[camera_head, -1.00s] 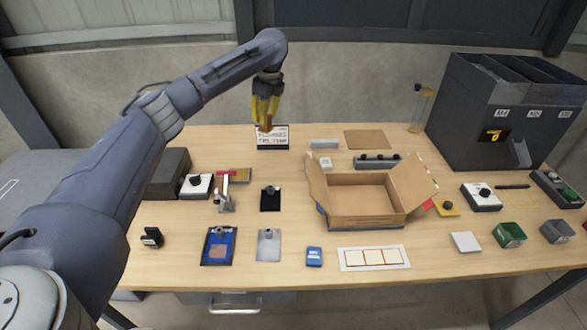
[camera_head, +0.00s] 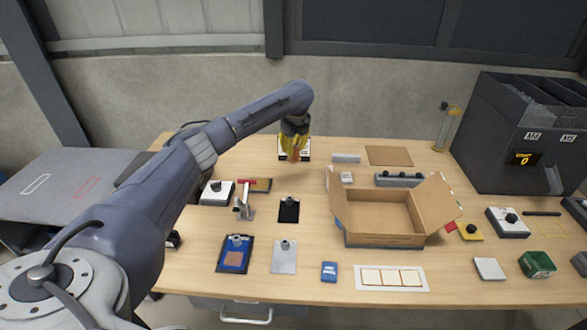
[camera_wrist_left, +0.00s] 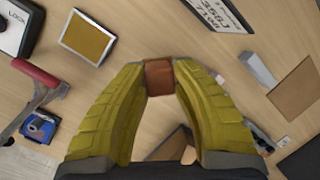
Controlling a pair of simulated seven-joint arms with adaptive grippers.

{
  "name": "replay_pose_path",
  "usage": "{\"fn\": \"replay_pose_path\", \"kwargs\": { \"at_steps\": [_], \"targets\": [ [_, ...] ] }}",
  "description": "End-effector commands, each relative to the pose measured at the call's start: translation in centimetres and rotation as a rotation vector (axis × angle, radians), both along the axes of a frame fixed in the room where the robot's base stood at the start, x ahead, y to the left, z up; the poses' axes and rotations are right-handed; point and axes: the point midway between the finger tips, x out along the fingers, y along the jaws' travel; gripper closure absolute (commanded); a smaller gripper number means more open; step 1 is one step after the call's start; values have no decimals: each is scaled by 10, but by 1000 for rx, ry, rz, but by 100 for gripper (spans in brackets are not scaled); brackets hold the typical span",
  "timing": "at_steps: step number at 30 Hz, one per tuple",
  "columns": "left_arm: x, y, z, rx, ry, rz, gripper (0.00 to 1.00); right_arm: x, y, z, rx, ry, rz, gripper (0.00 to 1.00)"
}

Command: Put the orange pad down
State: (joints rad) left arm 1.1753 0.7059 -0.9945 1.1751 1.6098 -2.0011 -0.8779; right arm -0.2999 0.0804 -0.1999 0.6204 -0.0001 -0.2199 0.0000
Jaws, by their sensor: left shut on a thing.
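My left gripper (camera_head: 294,143) hangs above the back middle of the table in the head view. Its yellow fingers are shut on the orange pad (camera_head: 294,154), a small brownish-orange block. The pad also shows between the fingertips in the left wrist view (camera_wrist_left: 159,77), held clear of the table. The pad's sides are partly covered by the fingers. My right gripper is in neither view.
An open cardboard box (camera_head: 383,239) stands right of the gripper. A framed ochre plate (camera_wrist_left: 88,37), a black plate (camera_head: 289,210) and a sign (camera_wrist_left: 218,12) lie nearby. A dark bin unit (camera_head: 490,150) stands at right. Bare wood (camera_head: 330,195) lies around them.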

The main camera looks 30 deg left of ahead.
Motion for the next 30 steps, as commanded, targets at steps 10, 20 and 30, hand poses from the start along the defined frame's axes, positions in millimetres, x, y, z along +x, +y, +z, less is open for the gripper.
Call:
{"fn": "replay_pose_path", "kwargs": {
  "at_steps": [10,20,30],
  "targets": [
    [0,0,-45,0,0,2,100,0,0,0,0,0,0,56],
    [0,0,-73,-2,1,2,100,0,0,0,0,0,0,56],
    [0,0,-91,0,-1,1,100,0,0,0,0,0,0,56]
  ]
}}
